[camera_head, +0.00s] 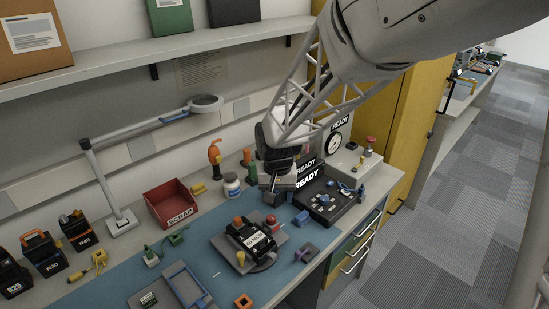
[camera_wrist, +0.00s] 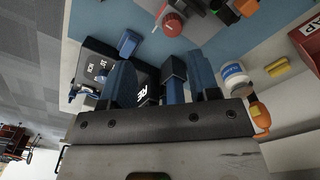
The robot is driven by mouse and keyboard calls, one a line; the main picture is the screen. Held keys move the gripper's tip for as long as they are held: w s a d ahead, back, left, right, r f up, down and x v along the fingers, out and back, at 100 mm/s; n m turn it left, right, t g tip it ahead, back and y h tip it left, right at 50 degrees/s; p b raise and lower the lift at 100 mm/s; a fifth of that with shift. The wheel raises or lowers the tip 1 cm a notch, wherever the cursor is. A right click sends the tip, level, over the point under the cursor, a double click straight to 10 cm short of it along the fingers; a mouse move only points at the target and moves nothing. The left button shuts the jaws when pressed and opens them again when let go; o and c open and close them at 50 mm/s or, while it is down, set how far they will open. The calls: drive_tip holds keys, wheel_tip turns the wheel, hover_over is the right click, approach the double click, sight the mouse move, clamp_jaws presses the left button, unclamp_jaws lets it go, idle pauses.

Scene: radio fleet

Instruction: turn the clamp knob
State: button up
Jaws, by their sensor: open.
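A red knob (camera_head: 271,222) stands at the back right of a grey fixture plate (camera_head: 284,253), beside a black radio (camera_head: 250,238) with a white label. I take it to be the clamp knob. The red knob (camera_wrist: 172,25) also shows near the top of the wrist view, with a pale mark on it. My gripper (camera_head: 277,190) is above the bench, behind the knob and apart from it. In the wrist view its blue fingers (camera_wrist: 165,76) are spread, and nothing is clearly held between them.
A black test unit (camera_head: 327,196) with a READY display stands right of the gripper. A red SCRAP bin (camera_head: 171,204) and a white bottle (camera_head: 231,184) stand to the left. A magnifier lamp (camera_head: 205,103) reaches over the back.

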sight(271, 217)
drive_tip(key=shift+w+a+f, duration=0.6)
drive_tip(key=shift+a+f, duration=0.25)
drive_tip(key=shift+f, duration=0.15)
drive_tip(key=shift+f, duration=3.75)
drive_tip(key=c, duration=0.9)
